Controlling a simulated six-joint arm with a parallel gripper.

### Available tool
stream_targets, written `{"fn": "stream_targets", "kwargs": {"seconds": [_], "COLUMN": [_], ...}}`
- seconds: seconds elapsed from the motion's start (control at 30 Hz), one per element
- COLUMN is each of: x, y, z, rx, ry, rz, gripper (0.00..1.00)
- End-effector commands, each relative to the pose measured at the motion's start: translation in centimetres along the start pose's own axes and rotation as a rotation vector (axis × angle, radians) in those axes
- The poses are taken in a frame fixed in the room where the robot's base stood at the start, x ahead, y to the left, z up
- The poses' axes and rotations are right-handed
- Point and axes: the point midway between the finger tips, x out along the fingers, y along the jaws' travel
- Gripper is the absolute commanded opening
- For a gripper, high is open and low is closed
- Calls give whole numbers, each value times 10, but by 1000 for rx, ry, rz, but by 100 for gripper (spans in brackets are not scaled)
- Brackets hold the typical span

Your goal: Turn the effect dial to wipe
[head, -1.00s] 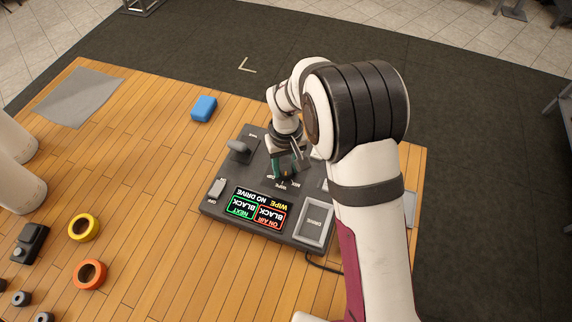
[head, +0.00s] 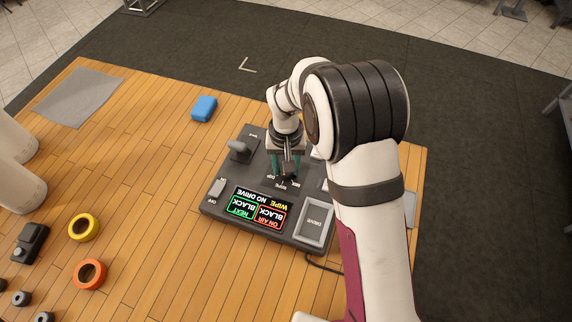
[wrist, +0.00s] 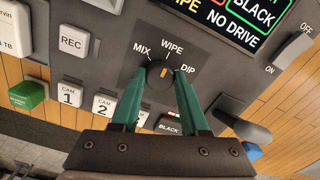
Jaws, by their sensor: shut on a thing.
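The effect dial (wrist: 162,76) is a dark round knob with an orange pointer mark, on the dark switcher console (head: 243,212). MIX, WIPE and DIP labels surround it. In the wrist view its mark points up towards WIPE. My gripper (wrist: 159,78) has its two green fingers on either side of the dial, shut on it. In the head view my gripper (head: 287,174) reaches down to the console, and its fingers largely hide the dial.
Close to the dial are the REC button (wrist: 73,42), CAM buttons (wrist: 104,105), a BLACK button (wrist: 169,126) and a lever (head: 238,149). A DRIVE bay (head: 315,221) is at the console's right. A blue block (head: 204,109) and tape rolls (head: 84,227) lie on the wooden table.

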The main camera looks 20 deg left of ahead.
Motion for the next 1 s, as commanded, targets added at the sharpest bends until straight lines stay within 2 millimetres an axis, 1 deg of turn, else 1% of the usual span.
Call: {"fn": "stream_targets", "kwargs": {"seconds": [0.13, 0.17, 0.3, 0.33, 0.57, 0.67, 0.77, 0.87, 1.0], "x": [-1, -1, -1, -1, 0, -6, -23, -52, -99], "y": [0, 0, 0, 0, 0, 0, 0, 0, 0], "z": [-1, -1, -1, 0, 0, -1, -1, -2, -2], "rx": [0, 0, -1, -1, -1, -1, 0, -1, 0], "ry": [3, 3, 2, 2, 1, 2, 4, 8, 8], "rz": [-1, -1, 0, 0, 0, 0, -2, -2, -2], "gripper": [0, 48, 73, 74, 74, 74, 74, 74, 74]}}
